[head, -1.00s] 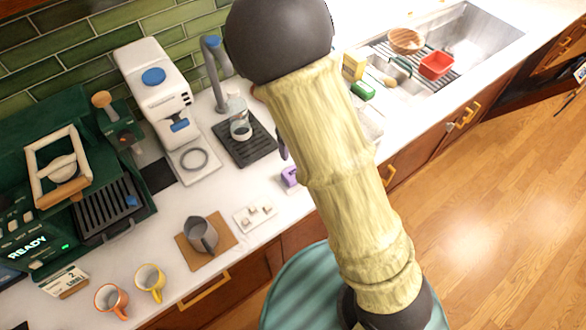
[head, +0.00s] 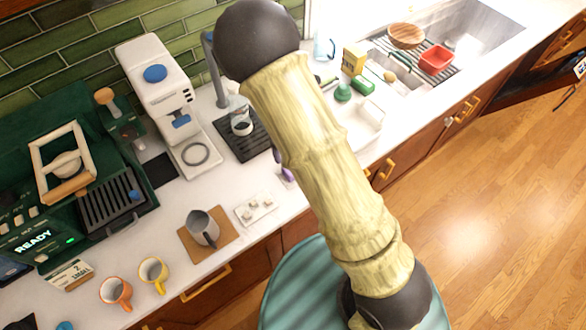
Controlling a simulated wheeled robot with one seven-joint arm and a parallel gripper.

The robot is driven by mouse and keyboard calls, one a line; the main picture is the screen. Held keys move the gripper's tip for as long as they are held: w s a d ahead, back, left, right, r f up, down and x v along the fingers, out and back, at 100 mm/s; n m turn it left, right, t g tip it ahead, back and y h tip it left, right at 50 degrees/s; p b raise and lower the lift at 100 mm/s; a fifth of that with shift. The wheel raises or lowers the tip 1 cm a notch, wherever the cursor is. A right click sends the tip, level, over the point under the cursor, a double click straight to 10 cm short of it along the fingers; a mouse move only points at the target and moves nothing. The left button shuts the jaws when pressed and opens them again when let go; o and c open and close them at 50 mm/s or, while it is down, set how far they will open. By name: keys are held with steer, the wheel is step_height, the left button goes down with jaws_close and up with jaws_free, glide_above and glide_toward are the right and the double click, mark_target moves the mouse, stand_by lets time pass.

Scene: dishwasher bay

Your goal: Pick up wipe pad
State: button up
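I cannot pick out a wipe pad for certain. A small purple item (head: 287,174) shows at the left edge of my arm on the counter, mostly hidden behind it. A green sponge-like block (head: 364,85) lies by the sink, beside a yellow box (head: 354,59). My pale, ribbed arm crosses the middle of the view and covers part of the counter. My gripper does not show.
A grey pitcher (head: 202,228) stands on a brown mat, near a small white tray (head: 256,209). Orange (head: 116,292) and yellow (head: 153,274) mugs stand near the front edge. A white machine (head: 160,90) and the sink drying rack (head: 420,62) flank my arm.

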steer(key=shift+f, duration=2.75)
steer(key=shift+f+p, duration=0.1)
steer(key=shift+p, duration=0.2)
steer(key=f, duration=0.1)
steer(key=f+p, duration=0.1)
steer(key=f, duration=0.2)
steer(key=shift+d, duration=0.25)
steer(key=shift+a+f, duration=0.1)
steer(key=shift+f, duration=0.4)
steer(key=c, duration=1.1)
